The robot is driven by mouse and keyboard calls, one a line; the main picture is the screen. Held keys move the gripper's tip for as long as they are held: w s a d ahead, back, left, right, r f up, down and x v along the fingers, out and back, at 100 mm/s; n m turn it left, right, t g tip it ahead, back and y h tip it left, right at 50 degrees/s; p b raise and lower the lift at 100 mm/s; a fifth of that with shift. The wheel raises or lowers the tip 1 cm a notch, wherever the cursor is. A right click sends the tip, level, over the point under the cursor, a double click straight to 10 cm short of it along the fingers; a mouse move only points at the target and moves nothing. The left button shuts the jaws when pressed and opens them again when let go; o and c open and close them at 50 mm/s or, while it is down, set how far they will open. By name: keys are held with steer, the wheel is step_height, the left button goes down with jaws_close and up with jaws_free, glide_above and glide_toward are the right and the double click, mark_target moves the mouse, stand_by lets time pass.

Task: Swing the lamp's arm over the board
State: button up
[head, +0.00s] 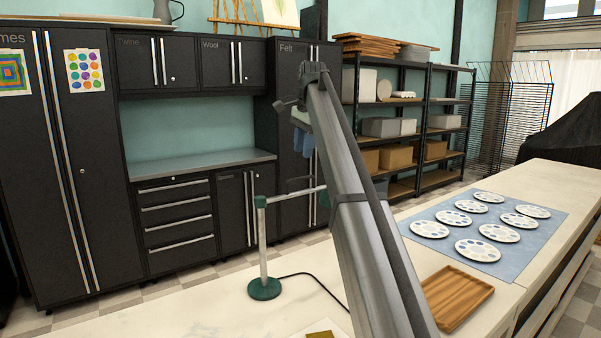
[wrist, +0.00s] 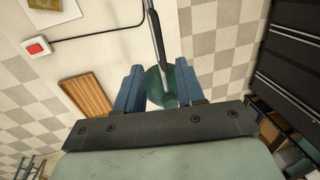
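The lamp stands on the counter in the head view, with a round green base (head: 264,289), an upright pale post (head: 263,240) and a thin arm (head: 290,195) reaching right. My gripper (head: 303,153) points down above the lamp's arm. In the wrist view its blue fingers (wrist: 158,72) are apart, with a grey rod and round green lamp part (wrist: 157,94) seen between them. Contact cannot be told.
A blue mat (head: 420,238) with several paint palettes lies behind the board. A black cable (head: 318,279) runs over the counter from the lamp's base to a red switch (wrist: 36,47). Dark cabinets (head: 80,180) stand beyond the counter.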

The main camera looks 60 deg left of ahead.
mark_target(300, 179)
steer(key=f, duration=0.2)
steer(key=a+f, duration=0.1)
steer(key=f, duration=0.5)
steer(key=shift+a+f, duration=0.1)
steer(key=shift+a, duration=0.25)
steer(key=shift+c, duration=0.3)
jaws_close()
